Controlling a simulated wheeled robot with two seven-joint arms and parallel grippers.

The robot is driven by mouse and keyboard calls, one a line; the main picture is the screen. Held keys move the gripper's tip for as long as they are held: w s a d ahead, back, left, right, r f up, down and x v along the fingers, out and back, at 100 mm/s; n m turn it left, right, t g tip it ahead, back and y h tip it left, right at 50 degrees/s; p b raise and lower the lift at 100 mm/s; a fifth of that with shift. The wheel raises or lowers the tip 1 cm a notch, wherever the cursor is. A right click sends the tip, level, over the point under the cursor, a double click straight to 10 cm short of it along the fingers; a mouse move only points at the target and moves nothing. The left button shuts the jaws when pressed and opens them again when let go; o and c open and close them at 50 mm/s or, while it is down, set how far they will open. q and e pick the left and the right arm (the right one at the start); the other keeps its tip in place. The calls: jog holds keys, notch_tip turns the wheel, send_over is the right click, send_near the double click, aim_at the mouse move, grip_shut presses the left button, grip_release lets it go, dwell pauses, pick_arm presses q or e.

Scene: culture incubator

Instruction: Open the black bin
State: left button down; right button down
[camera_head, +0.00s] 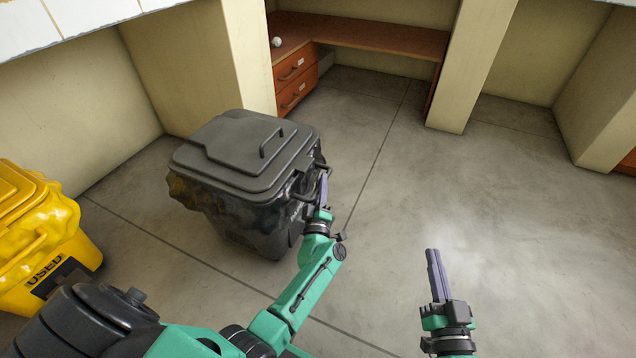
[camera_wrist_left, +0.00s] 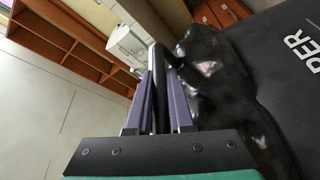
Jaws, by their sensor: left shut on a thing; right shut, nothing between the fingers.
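The black bin (camera_head: 240,200) stands upright on the floor left of centre in the head view, with its lid (camera_head: 235,150) lying closed on top. The lid has a raised handle (camera_head: 271,141). My left gripper (camera_head: 323,190) is at the bin's right side, by a side handle (camera_head: 304,193). In the left wrist view its purple fingers (camera_wrist_left: 161,105) are shut on a dark bar, with the bin's dark wall (camera_wrist_left: 245,110) and white lettering to the right. My right gripper (camera_head: 433,262) is shut and empty above the floor, well right of the bin.
A yellow bin (camera_head: 40,240) marked USED stands at the far left. A wooden desk (camera_head: 370,35) with drawers (camera_head: 297,80) is against the back wall. A pillar (camera_head: 470,70) juts out at the back right. The floor to the right of the bin is clear.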

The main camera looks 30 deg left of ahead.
dwell(0.3)
pick_arm(q)
jog(key=c, duration=0.8)
grip_release()
